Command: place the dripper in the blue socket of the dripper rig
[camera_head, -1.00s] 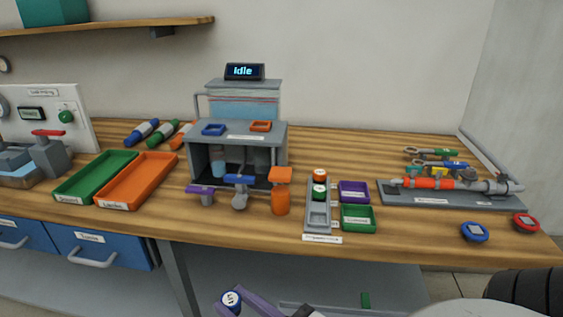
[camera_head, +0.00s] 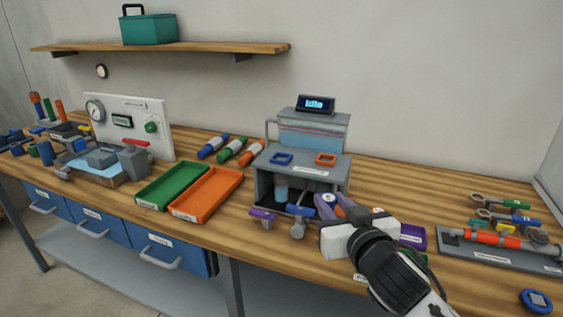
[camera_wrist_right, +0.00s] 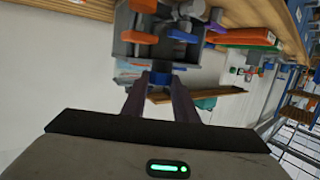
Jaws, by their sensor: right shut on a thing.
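The dripper, a small round piece with a blue cap and a pale mark (camera_head: 325,202), is held between the purple fingertips of my right gripper (camera_head: 333,207). In the right wrist view the blue piece (camera_wrist_right: 160,77) shows at the fingertips. The dripper rig (camera_head: 262,180) is a grey open-fronted box. A blue square socket (camera_head: 281,159) and an orange square socket (camera_head: 326,160) are on its top, the blue one at left. The held dripper is in front of the rig's right front, lower in the picture than the sockets. My left gripper is out of view.
A purple bin (camera_head: 412,236) sits right, partly behind my arm.

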